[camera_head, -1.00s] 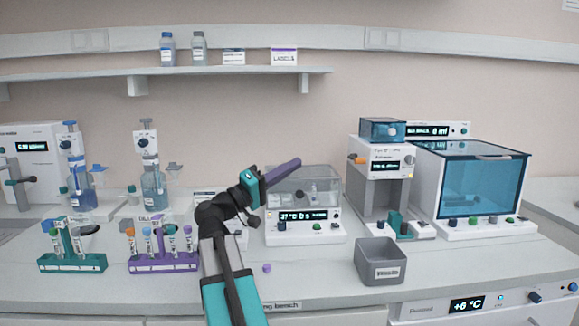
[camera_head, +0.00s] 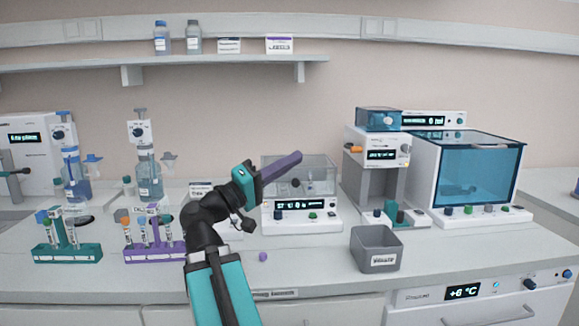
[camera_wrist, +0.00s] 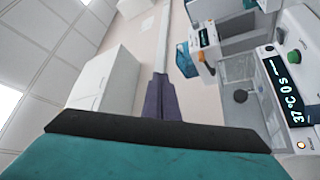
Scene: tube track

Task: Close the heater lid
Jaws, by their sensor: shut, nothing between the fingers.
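The heater (camera_head: 301,221) is a white device with a lit display on its front, on the middle of the bench. Its clear lid (camera_head: 327,178) with a dark round knob appears to stand raised above the body. In the wrist view the lid (camera_wrist: 242,72) and knob show at the right, beside the heater's display reading 37 °C (camera_wrist: 285,88). My gripper (camera_head: 297,156) has purple fingers, shut and empty, pointing up and right. In the head view it overlaps the lid's upper left part; whether they touch I cannot tell. In the wrist view the fingers (camera_wrist: 162,98) are apart from the lid.
Left of my arm stand a purple tube rack (camera_head: 155,252) and a teal tube rack (camera_head: 67,253). A grey waste bin (camera_head: 376,250) sits right of the heater, before a dispenser (camera_head: 378,150) and a blue-windowed cabinet (camera_head: 480,180). A small purple cap (camera_head: 263,257) lies on the bench.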

